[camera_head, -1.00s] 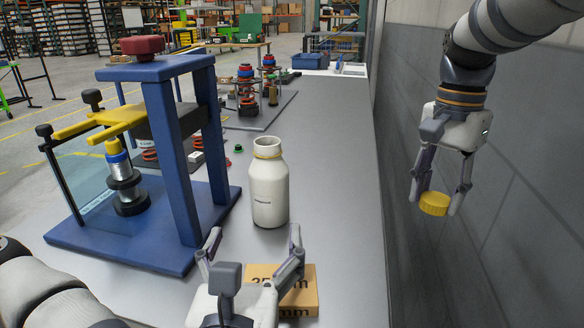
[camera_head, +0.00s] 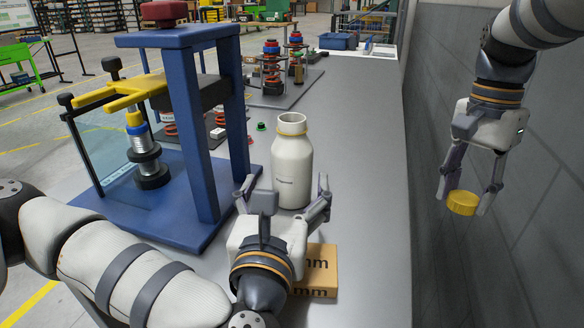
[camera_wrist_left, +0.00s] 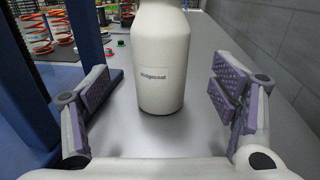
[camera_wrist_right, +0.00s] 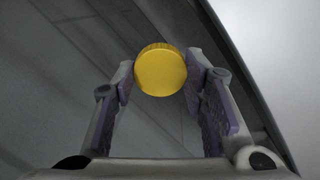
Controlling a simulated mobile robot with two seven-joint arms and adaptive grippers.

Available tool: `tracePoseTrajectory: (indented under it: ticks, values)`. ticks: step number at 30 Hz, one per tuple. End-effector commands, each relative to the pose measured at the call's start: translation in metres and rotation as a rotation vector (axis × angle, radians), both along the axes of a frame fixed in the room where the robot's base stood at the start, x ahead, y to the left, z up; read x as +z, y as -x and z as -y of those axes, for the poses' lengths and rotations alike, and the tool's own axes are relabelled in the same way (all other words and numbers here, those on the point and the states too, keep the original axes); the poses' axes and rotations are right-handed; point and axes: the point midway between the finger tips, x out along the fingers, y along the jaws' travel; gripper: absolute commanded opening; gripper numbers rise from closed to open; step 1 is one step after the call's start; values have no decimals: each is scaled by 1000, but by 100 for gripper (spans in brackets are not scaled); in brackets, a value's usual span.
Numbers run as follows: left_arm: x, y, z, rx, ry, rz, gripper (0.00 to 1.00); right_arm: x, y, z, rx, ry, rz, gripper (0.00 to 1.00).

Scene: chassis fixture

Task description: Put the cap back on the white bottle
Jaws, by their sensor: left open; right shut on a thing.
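The white bottle (camera_head: 291,165) stands upright and uncapped on the grey table, with an orange ring below its open mouth. My left gripper (camera_head: 283,192) is open just in front of the bottle, its fingers spread to either side. In the left wrist view the labelled bottle (camera_wrist_left: 158,60) stands beyond and between the open fingers, apart from them. My right gripper (camera_head: 464,198) is shut on the yellow cap (camera_head: 462,203), held up near the grey wall to the right of the table. The cap also shows between the fingertips in the right wrist view (camera_wrist_right: 161,71).
A blue press frame (camera_head: 195,140) with a yellow clamp stands left of the bottle. A cardboard box (camera_head: 319,272) lies under and right of my left gripper. Spring stands (camera_head: 271,70) are farther back. The table right of the bottle is clear up to the wall (camera_head: 440,75).

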Motion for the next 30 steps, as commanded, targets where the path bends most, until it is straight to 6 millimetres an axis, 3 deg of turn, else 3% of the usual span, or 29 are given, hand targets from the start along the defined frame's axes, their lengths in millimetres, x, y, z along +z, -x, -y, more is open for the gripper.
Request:
tracePoseTrajectory:
  ticks: [8,19,30]
  values:
    - [0,-2,0,0,0,0,79,0,0,0,0,0,0,31]
    - [0,-56,8,1,0,0,79,-7,-1,0,0,0,-11,31]
    - [0,-59,9,-1,0,0,79,-7,0,0,0,0,-10,31]
